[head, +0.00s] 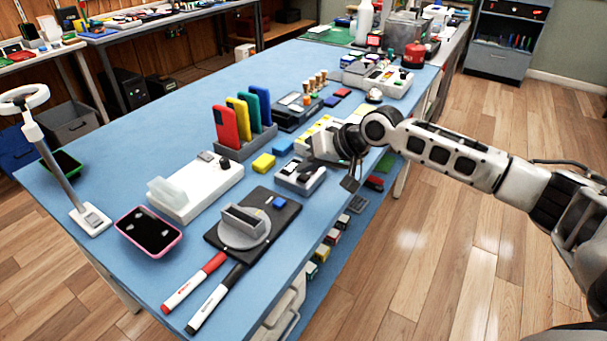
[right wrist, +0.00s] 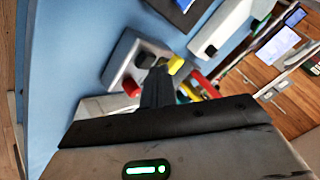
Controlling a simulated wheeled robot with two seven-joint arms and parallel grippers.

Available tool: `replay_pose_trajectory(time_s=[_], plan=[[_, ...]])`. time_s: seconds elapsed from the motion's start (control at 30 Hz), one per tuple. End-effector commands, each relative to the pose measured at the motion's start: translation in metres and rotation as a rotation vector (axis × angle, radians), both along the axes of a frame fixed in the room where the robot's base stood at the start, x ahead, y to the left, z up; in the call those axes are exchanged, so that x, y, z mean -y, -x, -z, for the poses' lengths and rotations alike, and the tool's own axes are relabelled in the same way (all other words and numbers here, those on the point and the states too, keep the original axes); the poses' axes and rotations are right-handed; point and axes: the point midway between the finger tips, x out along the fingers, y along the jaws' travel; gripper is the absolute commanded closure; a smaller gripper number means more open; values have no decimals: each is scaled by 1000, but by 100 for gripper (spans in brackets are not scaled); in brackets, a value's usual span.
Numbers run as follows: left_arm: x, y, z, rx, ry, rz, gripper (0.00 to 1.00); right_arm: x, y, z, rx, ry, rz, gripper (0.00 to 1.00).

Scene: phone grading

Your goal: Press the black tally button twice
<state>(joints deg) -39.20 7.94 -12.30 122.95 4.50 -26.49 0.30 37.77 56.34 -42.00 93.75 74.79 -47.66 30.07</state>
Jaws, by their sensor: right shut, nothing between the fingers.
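The tally box is a small grey box (head: 300,180) near the right edge of the blue table, and it also shows in the right wrist view (right wrist: 122,52). In that view it carries a black button (right wrist: 145,60), with a red button (right wrist: 131,87) and a yellow one (right wrist: 175,65) close by. My right gripper (head: 316,158) is over the box, shut and empty. In the wrist view its closed fingertips (right wrist: 160,72) point down beside the black button and overlap its edge; I cannot tell whether they touch it. My left gripper is out of view.
A turntable pad (head: 215,237) and a white device (head: 190,195) lie left of the box. A yellow block (head: 263,162) lies close by. Upright coloured phones (head: 240,118) stand behind.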

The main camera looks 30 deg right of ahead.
Motion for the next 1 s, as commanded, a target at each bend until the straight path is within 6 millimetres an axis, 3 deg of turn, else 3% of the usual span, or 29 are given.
replay_pose_trajectory(time_s=[1.0], plan=[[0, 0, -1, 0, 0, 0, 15, 0, 0, 9, -1, 1, 0, 100]])
